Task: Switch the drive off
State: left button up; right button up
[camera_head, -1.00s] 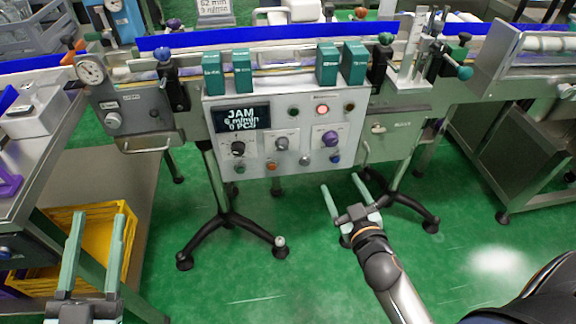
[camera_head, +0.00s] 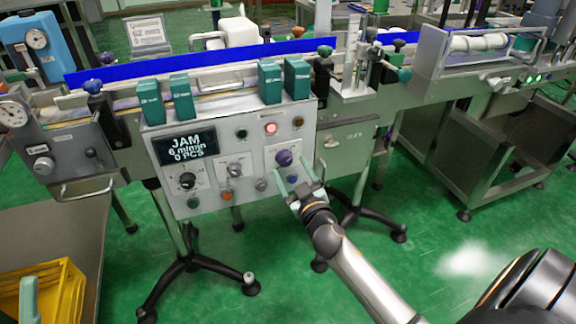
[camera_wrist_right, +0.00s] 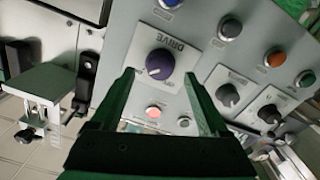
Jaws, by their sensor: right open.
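The purple drive knob (camera_head: 284,158) sits on the lower right of the grey control panel (camera_head: 215,195). In the right wrist view the knob (camera_wrist_right: 160,64) has a pale pointer mark and the word DRIVE on its plate. My right gripper (camera_head: 291,178) is open just in front of and below the knob. In the wrist view the right fingertips (camera_wrist_right: 159,76) stand on either side of the knob, with nothing held; contact cannot be told.
The display (camera_head: 186,147) reads JAM, 6 m/min, 0 PCS. A red lamp (camera_head: 270,128) glows above the knob. A yellow crate (camera_head: 62,292) stands lower left.

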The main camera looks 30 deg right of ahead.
aim_at(285, 159)
jog(key=shift+x, duration=1.4)
grip_shut()
